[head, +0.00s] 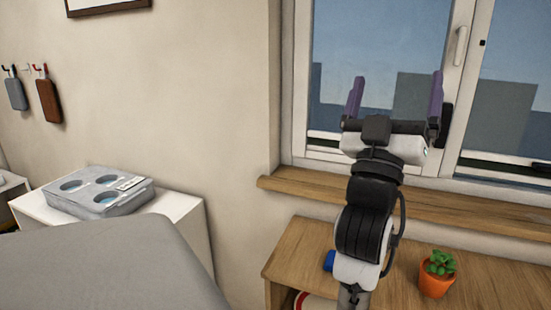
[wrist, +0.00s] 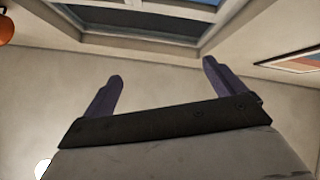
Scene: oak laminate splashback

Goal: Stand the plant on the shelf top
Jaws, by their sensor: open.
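The plant (head: 437,272) is a small green succulent in an orange pot. It stands upright on the wooden shelf top (head: 478,270), at the right in the head view. My gripper (head: 396,98) is raised in front of the window, above and to the left of the plant. Its two purple fingers are wide apart with nothing between them. The wrist view shows the same open fingers (wrist: 160,82) against the wall and window. A piece of an orange rounded thing shows at that view's upper left edge; I cannot tell whether it is the pot.
A blue object (head: 329,261) lies on the shelf top, partly hidden by my arm. A wooden window sill (head: 450,213) runs behind the shelf. A grey tray with round recesses (head: 98,192) sits on a white cabinet at left. The shelf top around the plant is clear.

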